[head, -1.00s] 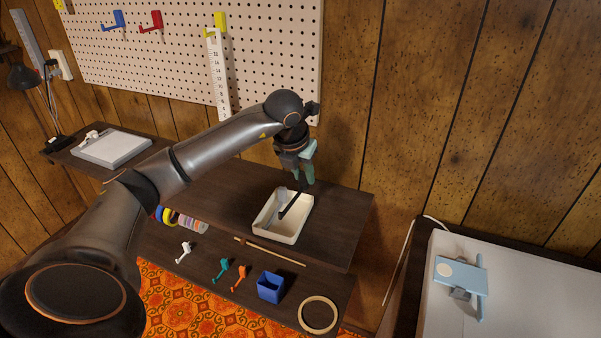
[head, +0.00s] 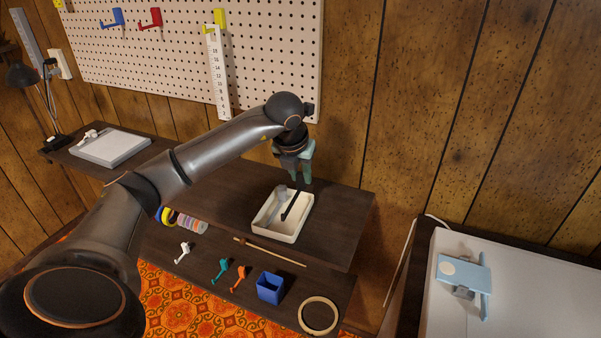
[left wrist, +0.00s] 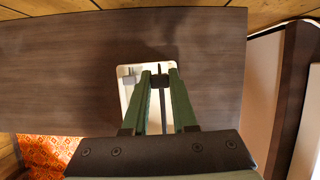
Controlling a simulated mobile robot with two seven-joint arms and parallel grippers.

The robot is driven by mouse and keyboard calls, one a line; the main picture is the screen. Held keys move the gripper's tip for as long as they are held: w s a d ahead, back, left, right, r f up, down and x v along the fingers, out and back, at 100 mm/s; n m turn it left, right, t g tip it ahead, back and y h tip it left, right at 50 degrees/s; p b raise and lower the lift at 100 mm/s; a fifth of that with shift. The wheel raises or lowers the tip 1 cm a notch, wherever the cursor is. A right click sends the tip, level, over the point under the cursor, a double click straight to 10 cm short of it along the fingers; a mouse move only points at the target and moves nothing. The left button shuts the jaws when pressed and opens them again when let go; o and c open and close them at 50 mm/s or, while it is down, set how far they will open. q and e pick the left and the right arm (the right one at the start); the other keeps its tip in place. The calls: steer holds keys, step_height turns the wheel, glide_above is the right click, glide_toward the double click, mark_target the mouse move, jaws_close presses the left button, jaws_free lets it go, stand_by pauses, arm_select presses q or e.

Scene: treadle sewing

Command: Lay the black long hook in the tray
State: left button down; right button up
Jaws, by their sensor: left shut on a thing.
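The black long hook (head: 291,205) shows as a dark bar over the inside of the cream tray (head: 290,238), near its right side. My left gripper (head: 301,178) is just above the tray's far end, pointing down. In the left wrist view its two green fingers (left wrist: 160,76) are shut on the hook's dark block-like end (left wrist: 160,82), and the shank runs down between them over the tray (left wrist: 124,98). I cannot tell whether the hook touches the tray floor. A grey hook-like piece (head: 279,196) lies in the tray to the left. My right gripper is not in view.
The tray stands on a dark wooden shelf (head: 225,190) with free room to its left. On the lower level are a blue box (head: 270,288), a wooden ring (head: 318,315) and small coloured hooks. A pegboard (head: 270,60) hangs behind.

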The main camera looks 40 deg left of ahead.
mark_target(300, 188)
arm_select(q)
steer(key=shift+f+b, duration=1.25)
steer(key=shift+f, duration=0.75)
steer(key=shift+f+b, duration=0.35)
steer(key=shift+f, duration=0.15)
steer(key=c, duration=0.6)
jaws_free()
steer(key=shift+r, duration=0.15)
steer(key=p+v, duration=0.1)
steer(key=v, duration=1.1)
steer(key=shift+s+r+p, duration=0.1)
steer(key=shift+s+p, duration=0.1)
steer(key=shift+p, duration=0.1)
